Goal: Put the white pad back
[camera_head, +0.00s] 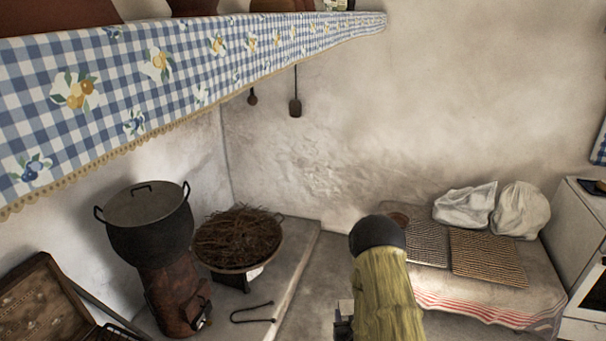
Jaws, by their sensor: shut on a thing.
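My yellow-green arm with its dark rounded joint rises at the bottom, right of centre, in front of the bench. My gripper's fingers do not show; they are hidden behind my arm or below the frame. A small dark part with a pale top shows just left of the arm, too small to tell what it is. I cannot make out a white pad for certain. Two crumpled white cloth-like bundles, one on the left (465,208) and one on the right (522,210), sit at the back of the bench.
The low bench (470,298) has a red-striped cloth edge and two woven mats (488,258). A lidded black pot (150,240) stands on a rusty stove at left, near a pan of twigs (238,238). A cloth-edged shelf (180,70) overhangs above. A white cabinet (580,220) stands at right.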

